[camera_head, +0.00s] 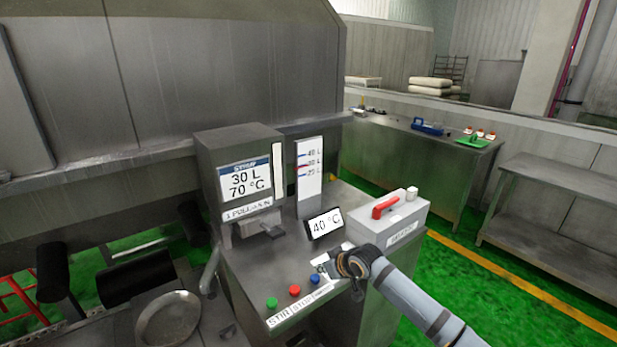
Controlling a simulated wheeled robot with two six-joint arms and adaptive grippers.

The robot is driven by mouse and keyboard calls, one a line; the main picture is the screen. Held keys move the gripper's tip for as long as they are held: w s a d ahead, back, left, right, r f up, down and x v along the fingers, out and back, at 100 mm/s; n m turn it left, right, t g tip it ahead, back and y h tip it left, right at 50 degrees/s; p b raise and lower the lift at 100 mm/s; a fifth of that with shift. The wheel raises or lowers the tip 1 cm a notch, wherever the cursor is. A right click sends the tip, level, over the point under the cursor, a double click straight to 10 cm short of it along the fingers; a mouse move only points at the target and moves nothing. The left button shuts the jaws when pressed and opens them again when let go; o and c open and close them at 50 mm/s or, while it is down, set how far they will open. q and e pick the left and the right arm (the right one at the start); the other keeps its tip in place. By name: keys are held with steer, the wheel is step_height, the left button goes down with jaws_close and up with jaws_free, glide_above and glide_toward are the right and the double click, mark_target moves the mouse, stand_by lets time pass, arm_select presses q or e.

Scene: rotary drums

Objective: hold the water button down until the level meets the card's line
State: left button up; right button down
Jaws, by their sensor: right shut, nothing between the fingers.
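The control panel has a green button (271,303), a red button (294,291) and a blue button (314,280) in a row, with labels in front; STIR and STOP can be read, the blue one's label is too small to read. A white level gauge card (309,180) stands behind, with litre marks and blue and red lines. The display (246,184) reads 30 L and 70 °C. A small sign (326,223) reads 40 °C. My right gripper (328,267) is shut and empty, just behind and right of the blue button; contact cannot be told. My left gripper is out of view.
A grey-white box with a red handle (385,207) stands at the panel's back right, close to my right arm. A round metal pan (168,318) is at lower left. A bench (400,150) with blue and green items stands behind.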

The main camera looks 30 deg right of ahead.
steer(key=p+v, duration=0.2)
steer(key=v, duration=0.5)
steer(key=shift+r+p, duration=0.2)
steer(key=shift+p, duration=0.1)
steer(key=shift+f, duration=0.1)
steer(key=shift+s, duration=0.1)
